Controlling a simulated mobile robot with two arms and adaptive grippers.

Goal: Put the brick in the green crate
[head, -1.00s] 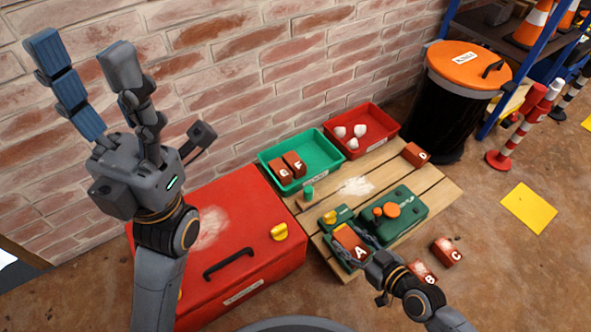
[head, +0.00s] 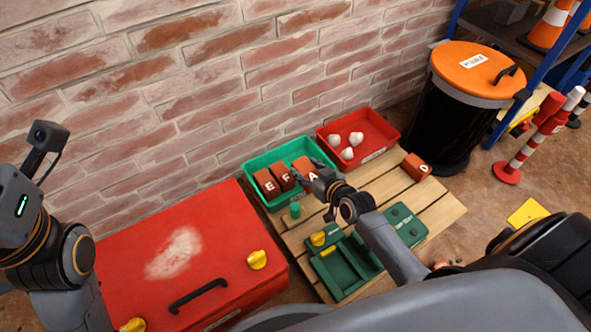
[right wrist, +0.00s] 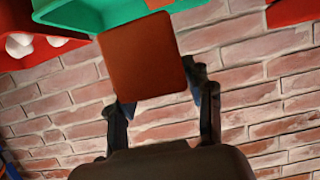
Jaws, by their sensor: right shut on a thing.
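My right gripper (head: 316,178) is shut on the red-brown brick marked A (head: 305,167). It holds the brick at the right part of the green crate (head: 262,165), beside bricks E (head: 267,184) and F (head: 284,177), which are inside. I cannot tell whether brick A touches the crate floor. In the right wrist view the held brick (right wrist: 148,58) sits between the two fingers (right wrist: 163,112), with the green crate (right wrist: 95,14) beyond it. Of my left arm only the wrist part shows at the left edge; its fingers are out of frame.
A red crate (head: 374,154) with white lumps stands right of the green one. Brick D (head: 416,167) lies on the wooden pallet (head: 440,206). A green tray (head: 345,268) stands empty in front. A red case (head: 130,255) is at left, a black bin (head: 445,125) at right.

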